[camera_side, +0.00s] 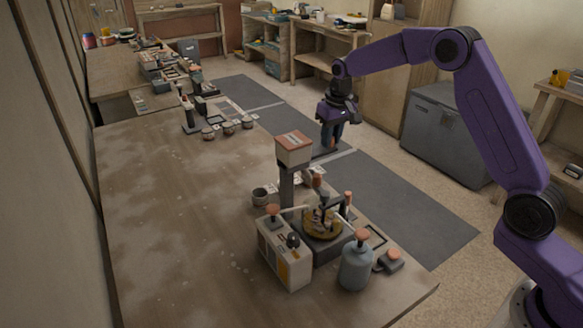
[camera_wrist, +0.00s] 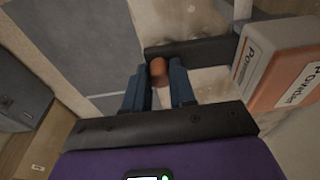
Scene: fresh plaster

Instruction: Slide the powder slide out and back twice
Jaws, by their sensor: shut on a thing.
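The powder dispenser (camera_side: 293,150) is a pale box with an orange-brown top on a grey post. In the wrist view the powder box (camera_wrist: 285,65) is at the right, with its lettering tilted. A dark bar, seemingly the powder slide (camera_wrist: 207,49), runs left from under the box. An orange-brown knob (camera_wrist: 158,71) is at its left end, between my blue fingers. My gripper (camera_wrist: 158,80) is shut on this knob.
Below the dispenser stand a white box with an orange knob (camera_side: 283,258), a round brass-coloured dish (camera_side: 322,224) and a grey-blue bottle (camera_side: 356,265). Small cups (camera_side: 228,128) stand farther back. The bench's left part (camera_side: 170,220) is clear. A grey cabinet (camera_side: 443,133) stands right.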

